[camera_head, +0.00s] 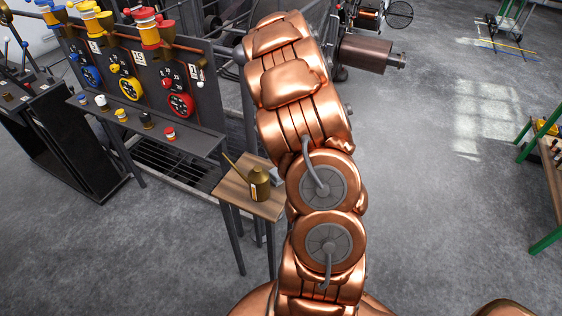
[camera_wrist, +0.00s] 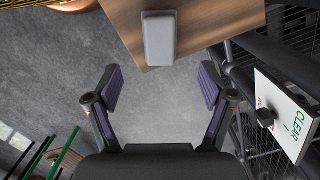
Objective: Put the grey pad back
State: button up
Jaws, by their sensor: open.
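The grey pad (camera_wrist: 159,38), a small rounded block, lies on the wooden top of a small table (camera_wrist: 215,22), near its edge, in the wrist view. In the head view a small grey piece of it (camera_head: 276,175) shows beside the brass oil can, partly hidden by my arm. My gripper (camera_wrist: 161,87) is open, with its purple-lined fingers apart and nothing between them. In the wrist picture the pad appears just above the gap between the fingers, not between them. My gripper is hidden behind my arm in the head view.
The brass oil can (camera_head: 259,184) stands on the table (camera_head: 236,190). A dark panel with coloured dials (camera_head: 180,104) and a shelf of small knobs (camera_head: 146,120) stands left. A white CLEAR sign (camera_wrist: 284,117) is at the right in the wrist view.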

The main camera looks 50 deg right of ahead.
jog(key=s+a+r+n+g, duration=0.1)
jog(key=s+a+r+n, duration=0.4)
jog(key=a, duration=0.5)
jog(key=s+a+r+n, duration=0.2)
jog(key=a+r+n, duration=0.1)
jog(key=a+r, duration=0.6)
jog(key=s+a+n+g+h, duration=0.1)
jog(key=s+a+n, duration=1)
jog(key=s+a, duration=0.3)
jog(key=s, duration=0.2)
jog(key=shift+s+a+f, duration=0.15)
jog(key=shift+s+a, duration=0.1)
jog(key=shift+s, duration=0.1)
jog(key=shift+r, duration=0.3)
